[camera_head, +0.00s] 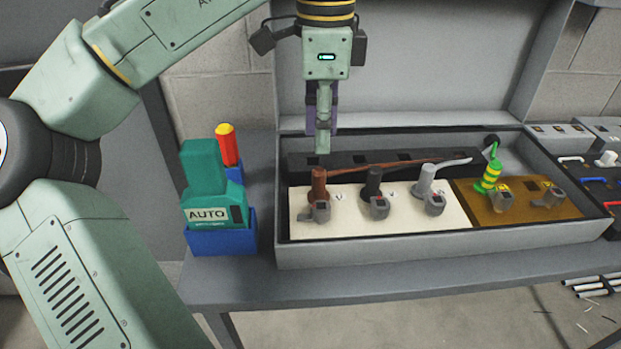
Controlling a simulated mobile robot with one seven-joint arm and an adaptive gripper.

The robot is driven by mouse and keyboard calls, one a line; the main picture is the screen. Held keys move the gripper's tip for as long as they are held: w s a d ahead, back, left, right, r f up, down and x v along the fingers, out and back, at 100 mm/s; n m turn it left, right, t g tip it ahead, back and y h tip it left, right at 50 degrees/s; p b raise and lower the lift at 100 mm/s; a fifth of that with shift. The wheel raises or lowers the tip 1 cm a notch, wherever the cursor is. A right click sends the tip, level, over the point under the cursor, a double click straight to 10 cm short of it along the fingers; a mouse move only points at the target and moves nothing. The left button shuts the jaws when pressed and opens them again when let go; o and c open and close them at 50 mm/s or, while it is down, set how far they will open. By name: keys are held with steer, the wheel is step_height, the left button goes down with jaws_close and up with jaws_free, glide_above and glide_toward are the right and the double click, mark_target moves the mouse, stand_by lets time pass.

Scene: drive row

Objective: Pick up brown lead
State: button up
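The brown lead (318,187) has an upright brown plug standing at the left end of the cream panel (340,225) inside a grey open case. A thin brown cable runs from near its top to the right, behind the other plugs. My gripper (322,148) points down just above the brown plug, with a small gap in the picture between fingertips and plug. The fingers overlap in this view, so their opening is hidden. Nothing shows in the grip.
A black plug (373,184) and a grey plug (426,182) stand to the right. A green-yellow lead (490,172) rises from the brown panel (470,212). A teal tester marked AUTO (205,180) and a red-yellow handle (228,145) stand left of the case.

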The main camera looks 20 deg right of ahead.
mark_target(319, 170)
step_height(319, 170, down, 4)
steer(key=shift+s+d, duration=0.1)
steer(key=shift+w+f, duration=0.15)
steer(key=shift+f, duration=1.25)
steer(key=shift+w+f, duration=0.15)
steer(key=shift+f, duration=1.2)
jaws_close()
